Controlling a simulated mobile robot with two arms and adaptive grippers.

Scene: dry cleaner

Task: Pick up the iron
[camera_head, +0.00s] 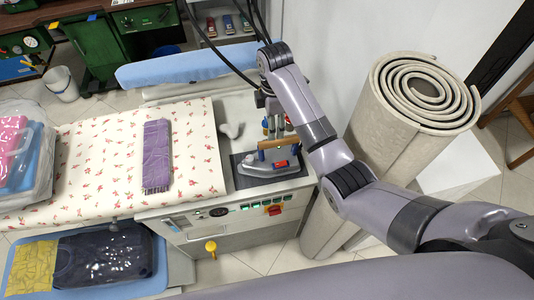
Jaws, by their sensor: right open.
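The iron (266,167) has a grey body, a wooden handle and a red part on top. It sits on a dark rest pad (243,181) at the right end of the ironing table. My right gripper (275,127) is above and just behind the iron's handle, with its fingers pointing down. It is open and holds nothing. The arm partly hides the area right of the iron. I cannot tell whether a fingertip touches the handle. My left gripper is not in view.
A folded purple cloth (157,155) lies on the floral ironing cover (95,160). Plastic-wrapped clothes (20,150) lie at the left. A rolled carpet (385,140) stands close to my right arm. Control buttons (262,206) line the table's front. A blue padded board (190,66) lies behind.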

